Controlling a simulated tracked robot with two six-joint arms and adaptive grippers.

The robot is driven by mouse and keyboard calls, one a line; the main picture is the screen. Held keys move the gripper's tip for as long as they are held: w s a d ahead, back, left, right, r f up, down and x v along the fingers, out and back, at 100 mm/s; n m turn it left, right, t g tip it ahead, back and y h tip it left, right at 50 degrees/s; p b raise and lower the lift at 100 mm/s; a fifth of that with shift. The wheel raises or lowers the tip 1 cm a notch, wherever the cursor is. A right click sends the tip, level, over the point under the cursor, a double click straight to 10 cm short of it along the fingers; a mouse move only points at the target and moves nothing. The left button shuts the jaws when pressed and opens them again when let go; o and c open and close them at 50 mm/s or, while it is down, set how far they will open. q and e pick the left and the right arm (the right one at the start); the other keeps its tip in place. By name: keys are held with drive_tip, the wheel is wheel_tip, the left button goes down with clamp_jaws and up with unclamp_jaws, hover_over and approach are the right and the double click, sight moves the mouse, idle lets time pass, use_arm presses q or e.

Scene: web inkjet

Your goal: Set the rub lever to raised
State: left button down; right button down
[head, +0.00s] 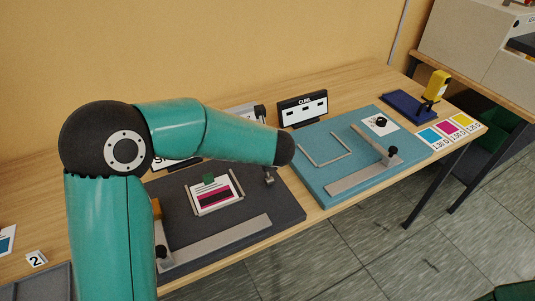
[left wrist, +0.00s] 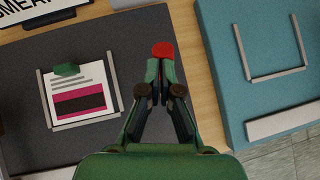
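A red knob (left wrist: 163,50), which looks like the end of the rub lever, shows in the left wrist view at the right edge of the dark board (left wrist: 95,30). My left gripper (left wrist: 160,68) has its fingertips close together right at the knob. Whether they pinch the lever or only touch it, I cannot tell. In the head view my left arm reaches over the dark board (head: 285,205) and hides the gripper and the knob. A small metal bracket (head: 269,177) stands at that board's right side. My right gripper is not in view.
A printed card (head: 213,197) with a green clip lies in a frame on the dark board. A metal bar (head: 222,243) crosses its front. To the right is a teal board (head: 330,185) with a knobbed bar. A "CURE" box (head: 302,108) stands behind.

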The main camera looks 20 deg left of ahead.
use_arm(q)
drive_tip(key=shift+a, duration=0.2)
drive_tip(key=shift+r, duration=0.1)
drive_tip(key=s+d+r, duration=0.1)
drive_tip(key=s+r, duration=0.1)
drive_tip(key=r, duration=0.3)
drive_tip(key=s+d+r+p, duration=0.1)
drive_tip(key=s+d+r, duration=0.1)
drive_tip(key=r, duration=0.4)
drive_tip(key=shift+s, duration=0.8)
